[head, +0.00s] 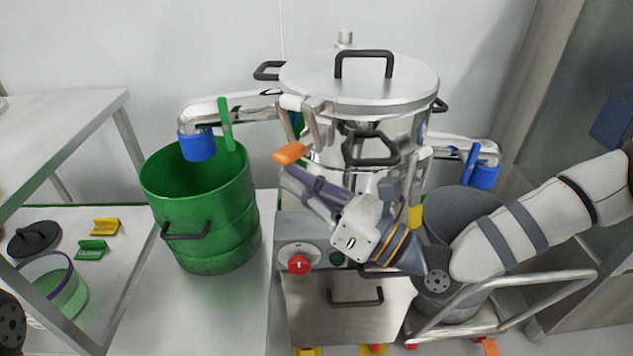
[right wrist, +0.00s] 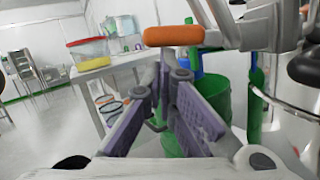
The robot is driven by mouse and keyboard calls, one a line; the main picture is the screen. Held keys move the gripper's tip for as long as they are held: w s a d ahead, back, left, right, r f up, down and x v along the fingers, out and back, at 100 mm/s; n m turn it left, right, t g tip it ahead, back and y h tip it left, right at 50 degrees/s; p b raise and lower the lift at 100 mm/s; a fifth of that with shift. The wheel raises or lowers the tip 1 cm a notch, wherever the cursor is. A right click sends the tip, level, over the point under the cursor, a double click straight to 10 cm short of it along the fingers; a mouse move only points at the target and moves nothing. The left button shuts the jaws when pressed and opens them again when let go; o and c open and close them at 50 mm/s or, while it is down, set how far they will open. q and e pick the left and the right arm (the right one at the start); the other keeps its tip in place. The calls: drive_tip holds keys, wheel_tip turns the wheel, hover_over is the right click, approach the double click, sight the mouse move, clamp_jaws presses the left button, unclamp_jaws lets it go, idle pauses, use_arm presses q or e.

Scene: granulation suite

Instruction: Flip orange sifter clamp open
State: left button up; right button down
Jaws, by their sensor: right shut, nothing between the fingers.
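The steel sifter (head: 345,85) stands in the middle of the head view, with a lid and black handles. The orange clamp handle (head: 290,153) sticks out from its front left side. In the right wrist view the orange clamp handle (right wrist: 174,36) lies level on a metal arm, just above and beyond the fingertips. My right gripper (head: 288,178) reaches in from the right across the sifter's front, its purple-grey fingers just below the handle. My right gripper (right wrist: 167,75) is shut and empty. Whether it touches the handle is hard to tell. My left gripper is not in view.
A green drum (head: 205,215) stands left of the sifter, under a blue-ended outlet (head: 197,145) with a green lever (head: 225,124). A grey bin (head: 465,210) and a rail cart (head: 500,305) are at right. A steel table frame (head: 125,120) is at left.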

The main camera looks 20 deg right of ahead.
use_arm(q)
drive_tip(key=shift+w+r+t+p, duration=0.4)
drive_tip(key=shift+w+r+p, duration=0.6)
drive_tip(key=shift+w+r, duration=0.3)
use_arm(e)
drive_tip(key=shift+s+a+r+m+h, duration=0.1)
drive_tip(key=shift+r+m+h, duration=0.1)
drive_tip(key=shift+r+m, duration=0.5)
drive_tip(key=shift+a+r+m+h, duration=0.1)
drive_tip(key=shift+r+m+h, duration=0.15)
drive_tip(key=shift+m, duration=0.85)
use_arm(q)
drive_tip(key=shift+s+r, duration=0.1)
use_arm(e)
drive_tip(key=shift+d+f, duration=0.1)
